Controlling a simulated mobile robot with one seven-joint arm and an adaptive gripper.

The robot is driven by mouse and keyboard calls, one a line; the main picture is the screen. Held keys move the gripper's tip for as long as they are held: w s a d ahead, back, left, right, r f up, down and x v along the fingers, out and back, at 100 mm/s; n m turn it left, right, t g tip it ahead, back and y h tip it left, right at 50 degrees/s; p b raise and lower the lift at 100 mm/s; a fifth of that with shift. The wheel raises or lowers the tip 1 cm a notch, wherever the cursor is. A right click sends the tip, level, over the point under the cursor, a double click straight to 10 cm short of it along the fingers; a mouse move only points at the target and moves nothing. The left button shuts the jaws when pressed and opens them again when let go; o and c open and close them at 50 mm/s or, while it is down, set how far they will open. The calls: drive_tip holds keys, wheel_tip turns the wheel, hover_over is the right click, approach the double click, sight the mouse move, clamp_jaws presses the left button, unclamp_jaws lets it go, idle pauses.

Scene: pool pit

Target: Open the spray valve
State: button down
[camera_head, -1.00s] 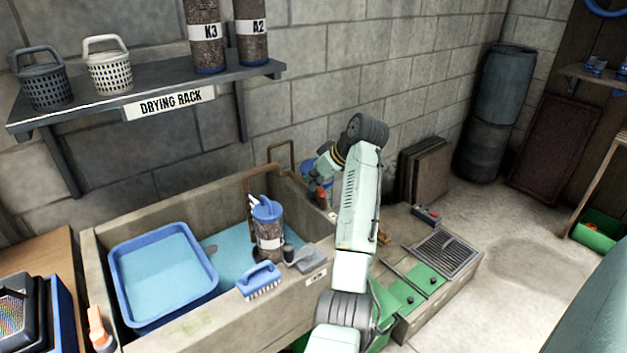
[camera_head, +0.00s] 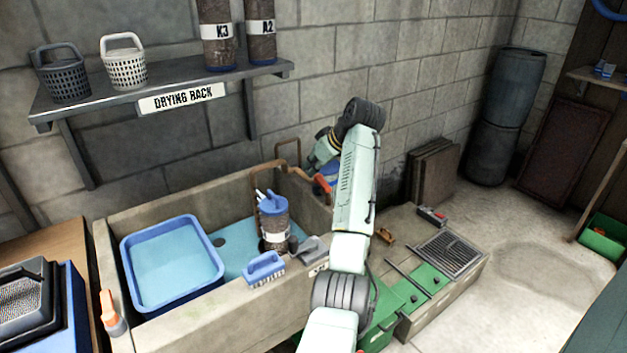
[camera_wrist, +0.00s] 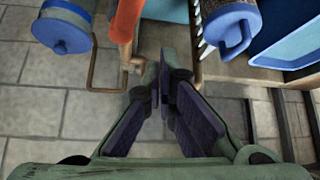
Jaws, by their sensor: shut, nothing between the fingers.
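My gripper (camera_wrist: 163,88) is shut and empty in the wrist view, its fingertips together. Just beyond and to the left of the tips are a bent brass pipe (camera_wrist: 133,61) and an orange-red handle (camera_wrist: 127,20). These look like the spray valve's parts, but its body is not clear. The fingertips appear close to the pipe's end; I cannot tell whether they touch. In the head view a small orange-red part (camera_head: 322,184) shows at the sink's back right corner, below my wrist. My fingers are hard to make out there.
The concrete sink (camera_head: 200,325) holds a blue tray (camera_head: 128,275) and a blue-lidded canister (camera_head: 273,222). A blue brush (camera_head: 264,266) lies on its front rim. A blue-capped container (camera_wrist: 62,30) is left of the handle in the wrist view. The drying rack (camera_head: 110,98) hangs above.

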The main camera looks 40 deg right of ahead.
drive_tip(key=d+r+b, duration=0.1)
drive_tip(key=d+r, duration=0.3)
drive_tip(key=shift+s+r, duration=0.25)
drive_tip(key=shift+r, duration=0.1)
idle(0.3)
